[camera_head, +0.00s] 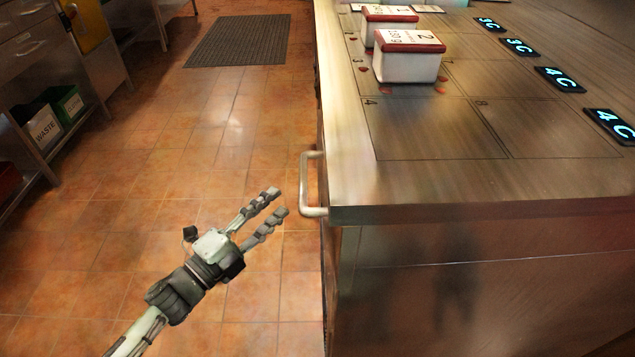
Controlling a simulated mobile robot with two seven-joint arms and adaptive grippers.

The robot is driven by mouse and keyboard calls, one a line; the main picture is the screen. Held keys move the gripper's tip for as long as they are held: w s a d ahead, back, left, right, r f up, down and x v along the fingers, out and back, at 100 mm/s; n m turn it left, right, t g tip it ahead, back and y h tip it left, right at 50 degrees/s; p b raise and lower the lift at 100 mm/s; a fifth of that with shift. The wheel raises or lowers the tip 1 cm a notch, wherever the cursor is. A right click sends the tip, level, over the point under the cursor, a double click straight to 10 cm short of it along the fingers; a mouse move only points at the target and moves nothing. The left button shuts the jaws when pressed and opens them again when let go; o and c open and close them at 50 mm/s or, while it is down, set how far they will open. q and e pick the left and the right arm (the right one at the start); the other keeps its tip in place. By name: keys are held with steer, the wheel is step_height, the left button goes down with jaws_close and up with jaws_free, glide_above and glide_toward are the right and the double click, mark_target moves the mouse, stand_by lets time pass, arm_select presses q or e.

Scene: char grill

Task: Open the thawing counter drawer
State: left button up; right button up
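The thawing counter (470,190) is a steel-topped counter on the right of the head view. A pale bar handle (306,185) sticks out from its left side, just below the top's edge; it looks like the drawer handle. The drawer's front is seen almost edge-on, so how far it stands open cannot be told. My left gripper (274,203) is to the left of the handle, fingers apart and pointing up and right towards it. It is empty and does not touch the handle. My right gripper is not in view.
White boxes with red-edged labelled lids (408,66) stand on the counter top, beside displays reading 3C and 4C (560,79). A dark mat (240,41) lies on the tiled floor. The floor between is clear.

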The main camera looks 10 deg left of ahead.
mark_target(302, 179)
arm_select(q)
steer(key=shift+m+h, duration=0.5)
steer(key=x, duration=0.5)
steer(key=r+p+x, duration=0.1)
steer(key=x, duration=0.2)
steer(key=shift+s+d, duration=0.35)
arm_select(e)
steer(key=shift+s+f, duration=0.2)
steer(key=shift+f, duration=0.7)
arm_select(q)
steer(key=shift+c, duration=0.5)
jaws_close()
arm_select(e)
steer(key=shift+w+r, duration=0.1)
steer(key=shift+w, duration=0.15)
